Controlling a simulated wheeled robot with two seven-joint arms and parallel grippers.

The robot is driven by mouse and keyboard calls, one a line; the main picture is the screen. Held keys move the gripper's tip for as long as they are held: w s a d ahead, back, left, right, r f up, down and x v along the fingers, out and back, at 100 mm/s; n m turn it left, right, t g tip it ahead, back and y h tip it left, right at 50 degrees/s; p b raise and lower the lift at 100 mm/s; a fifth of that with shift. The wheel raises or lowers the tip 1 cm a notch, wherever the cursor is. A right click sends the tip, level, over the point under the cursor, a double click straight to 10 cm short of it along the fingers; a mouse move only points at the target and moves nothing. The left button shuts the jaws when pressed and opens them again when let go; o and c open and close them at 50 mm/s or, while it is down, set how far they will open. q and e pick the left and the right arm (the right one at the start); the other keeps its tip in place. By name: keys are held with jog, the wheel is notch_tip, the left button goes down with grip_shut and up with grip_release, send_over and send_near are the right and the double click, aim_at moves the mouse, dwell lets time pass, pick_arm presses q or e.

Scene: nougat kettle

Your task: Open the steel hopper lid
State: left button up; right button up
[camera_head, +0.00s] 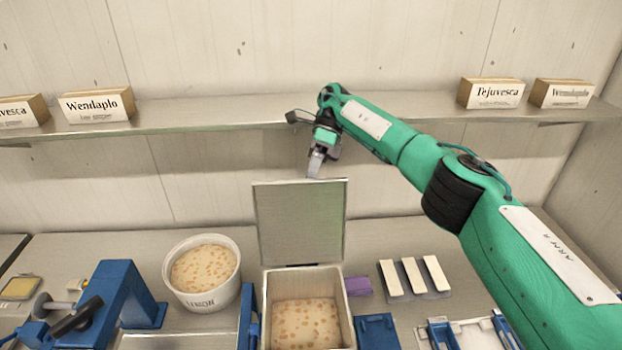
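The steel hopper (341,284) stands at the bottom centre and holds a pale nougat mass with tan bits (304,324). Its flat, square steel lid (300,222) is raised and stands roughly upright at the hopper's back edge, leaving the top open. My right arm, green, reaches in from the right. My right gripper (316,162) points down just behind or above the lid's top edge. I cannot tell whether it touches the lid. The fingers are seen nearly edge-on, so their opening is unclear. My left gripper is not in view.
A white round tub (234,287) of nougat stands left of the hopper. A blue fixture (118,295) is further left. A purple block (358,286) and white bars (413,275) lie to the right. A shelf (220,112) with labelled boxes (97,105) runs behind.

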jog(key=shift+r, duration=0.15)
jog(key=shift+s+r, duration=0.1)
dwell(0.4)
dwell(0.5)
